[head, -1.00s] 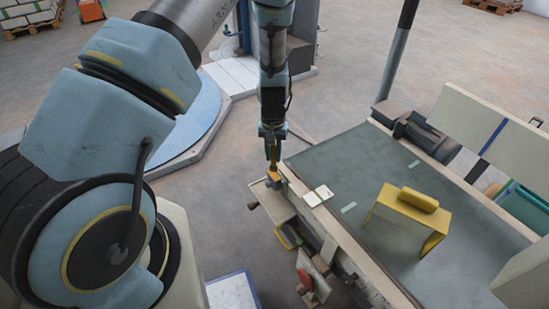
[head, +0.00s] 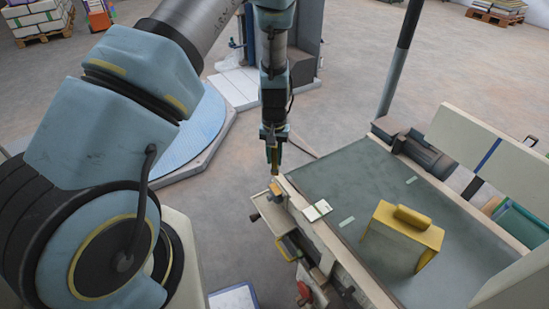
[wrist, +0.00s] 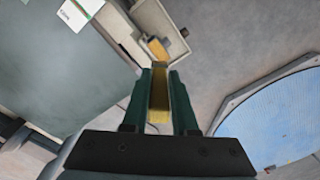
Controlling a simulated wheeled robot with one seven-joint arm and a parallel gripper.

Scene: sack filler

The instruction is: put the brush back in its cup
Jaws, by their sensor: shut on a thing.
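My gripper (head: 273,160) hangs above the near left corner of the workbench. In the wrist view its two green fingers (wrist: 160,100) are shut on a narrow yellow-brown piece (wrist: 160,88), which looks like the brush handle. The brush's lower end is hard to make out. Below and beyond the fingertips, a small orange-brown block-like thing (wrist: 157,47) sits at the side shelf; it also shows in the head view (head: 277,190). It may be the cup, but I cannot tell. A small gap shows between it and the gripper in the head view.
The side shelf (head: 268,212) runs along the bench's left edge. A white card (head: 317,210) lies on the bench edge. A yellow stand (head: 405,228) is on the green-grey bench top (head: 340,185). A blue round platform (head: 195,130) stands at left.

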